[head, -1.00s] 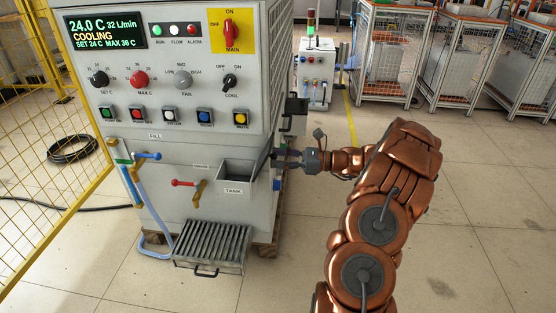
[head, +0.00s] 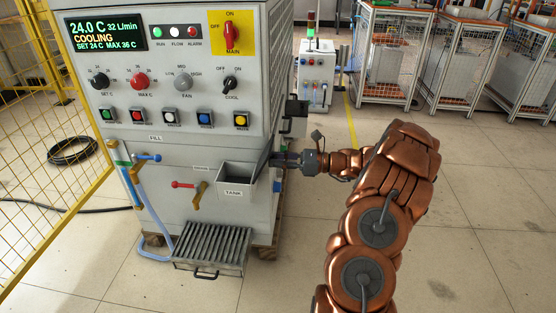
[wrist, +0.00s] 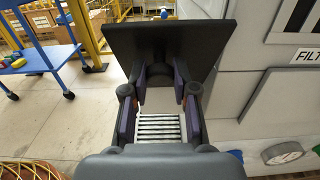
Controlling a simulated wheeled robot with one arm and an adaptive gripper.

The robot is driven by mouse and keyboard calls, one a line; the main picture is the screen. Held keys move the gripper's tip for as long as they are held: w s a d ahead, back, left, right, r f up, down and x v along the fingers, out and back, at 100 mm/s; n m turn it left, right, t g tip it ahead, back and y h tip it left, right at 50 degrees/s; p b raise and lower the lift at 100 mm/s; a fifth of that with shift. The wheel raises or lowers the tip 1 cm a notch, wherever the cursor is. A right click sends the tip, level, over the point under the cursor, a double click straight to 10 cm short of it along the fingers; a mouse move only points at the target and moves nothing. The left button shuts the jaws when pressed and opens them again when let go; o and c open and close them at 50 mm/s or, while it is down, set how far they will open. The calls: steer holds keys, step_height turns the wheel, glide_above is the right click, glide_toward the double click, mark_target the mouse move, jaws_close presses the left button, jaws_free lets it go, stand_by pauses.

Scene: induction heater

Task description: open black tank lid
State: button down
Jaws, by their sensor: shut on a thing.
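The black tank lid (head: 266,155) stands steeply raised at the right side of the grey tank (head: 235,182) on the front of the machine. The tank's open top shows in the head view. In the wrist view the lid (wrist: 190,38) is a flat dark panel seen from its handle side. My gripper (head: 280,158) is at the lid's right side. In the wrist view my gripper's fingers (wrist: 160,78) are closed in around the dark handle under the panel. The exact contact is partly hidden by the fingers.
A slatted metal grate (head: 210,247) sits low in front of the machine. Red-handled (head: 183,184) and blue-handled (head: 148,156) valves are left of the tank. A yellow mesh fence (head: 50,130) stands at the left.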

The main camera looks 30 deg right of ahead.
stand_by(0.3)
steer(key=p, duration=0.1)
steer(key=r+p, duration=0.1)
steer(key=p, duration=0.1)
steer(key=shift+w+a+r+g+h, duration=0.1)
steer(key=shift+w+a+g+h, duration=0.1)
steer(key=shift+a+g+h, duration=0.15)
steer(key=g+h+p, duration=0.1)
steer(key=p, duration=0.2)
steer(key=shift+w+a+r, duration=0.25)
steer(key=shift+w+a, duration=0.05)
steer(key=shift+w, duration=0.05)
steer(key=shift+p, duration=0.35)
steer(key=shift+f, duration=0.15)
steer(key=c, duration=0.9)
jaws_free()
steer(key=shift+d, duration=0.1)
steer(key=v, duration=1.2)
